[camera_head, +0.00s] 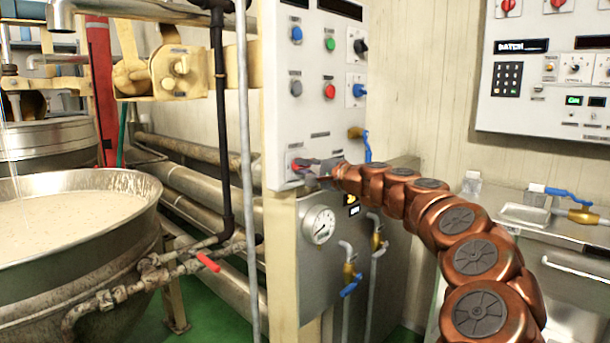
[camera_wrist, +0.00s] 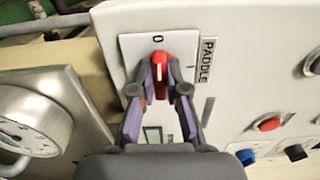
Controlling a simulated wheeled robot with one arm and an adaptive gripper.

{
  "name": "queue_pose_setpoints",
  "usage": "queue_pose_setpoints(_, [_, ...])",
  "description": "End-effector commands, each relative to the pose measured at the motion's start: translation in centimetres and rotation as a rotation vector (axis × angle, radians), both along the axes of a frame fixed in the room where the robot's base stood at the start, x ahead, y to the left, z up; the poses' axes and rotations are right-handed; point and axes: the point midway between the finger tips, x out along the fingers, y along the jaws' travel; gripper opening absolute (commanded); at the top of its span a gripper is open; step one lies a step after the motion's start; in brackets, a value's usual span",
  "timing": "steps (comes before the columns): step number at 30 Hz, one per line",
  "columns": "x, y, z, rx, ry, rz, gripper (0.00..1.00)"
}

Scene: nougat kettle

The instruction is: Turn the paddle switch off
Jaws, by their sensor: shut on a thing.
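The paddle switch is a red rotary knob (camera_wrist: 160,72) on a white plate (camera_wrist: 133,45) marked "0", with "I" to one side and a "PADDLE" label (camera_wrist: 208,60) beside it. In the wrist view the knob's white pointer line points toward the "0". My gripper (camera_wrist: 160,88) is shut on the knob, one finger on each side. In the head view my gripper (camera_head: 318,172) is at the lower part of the white control panel (camera_head: 312,110); there the red knob (camera_head: 298,164) shows only in part beside the fingers.
Coloured buttons sit above on the panel. A pressure gauge (camera_head: 318,225) and blue-handled valves (camera_head: 351,285) are below. A large kettle (camera_head: 140,186) with pale contents stands at left, with pipes and a red-handled valve (camera_head: 207,261) between. A second panel (camera_head: 545,70) hangs at right.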

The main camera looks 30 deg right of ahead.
Motion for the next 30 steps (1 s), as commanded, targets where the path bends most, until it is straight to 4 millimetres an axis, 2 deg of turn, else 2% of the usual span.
queue_pose_setpoints(18, [0.04,0.10,-0.11,-0.041,-0.008,0.002,0.00])
queue_pose_setpoints(19, [0.04,0.10,-0.11,-0.041,-0.008,0.002,0.15])
queue_pose_setpoints(24, [0.03,0.06,-0.08,-0.040,-0.008,0.001,0.33])
queue_pose_setpoints(26, [0.02,0.05,-0.07,-0.040,-0.008,0.001,0.39])
queue_pose_setpoints(30, [0.01,0.03,-0.07,-0.039,-0.008,0.001,0.39])
